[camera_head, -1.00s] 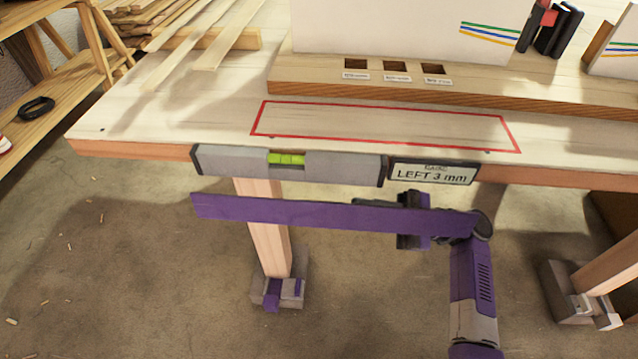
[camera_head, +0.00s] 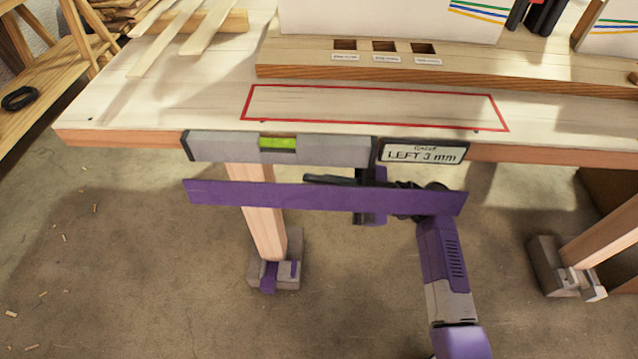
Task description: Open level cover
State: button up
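The grey level (camera_head: 215,147) runs along the bench's front edge, with its green vial (camera_head: 277,143) and a "LEFT 3 mm" readout (camera_head: 422,154) uncovered. A long flat purple strip (camera_head: 250,196), apparently the level's cover, lies below it, slightly tilted down to the right. A gap shows between strip and level; any hinge cannot be made out. My gripper (camera_head: 322,180) is behind the strip's upper edge, pointing left below the level. One dark finger shows above the strip; the rest is largely hidden. I cannot tell whether it touches the strip or how far apart its fingers are.
A red outlined rectangle (camera_head: 375,92) marks bare bench top behind the level. A wooden block (camera_head: 470,70) with labelled square holes lies behind it. Laths (camera_head: 205,28) lie at the back left. A bench leg (camera_head: 262,215) stands below the level; open floor lies in front.

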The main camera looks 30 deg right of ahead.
grip_shut()
